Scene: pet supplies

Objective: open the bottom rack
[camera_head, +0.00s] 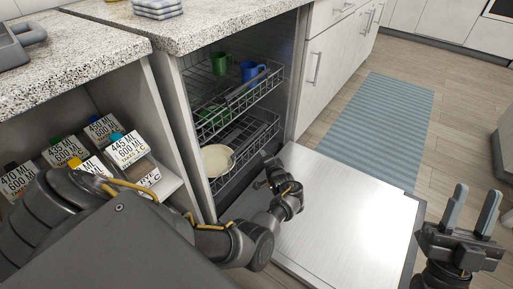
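The dishwasher's bottom rack (262,135) is a dark wire basket inside the cabinet, below the top rack (262,86). The dishwasher door (345,225) is folded down flat. My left gripper (262,171) is just in front of the bottom rack's front edge, over the inner end of the door. Its fingers look apart; whether they touch the rack is unclear. My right gripper (472,210) is open and empty at the far right, away from the rack.
Green and blue mugs (250,70) stand in the top rack. A shelf at left holds several labelled cartons (128,149). A granite counter (190,28) runs above. A blue striped rug (375,125) lies on the open floor beyond the door.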

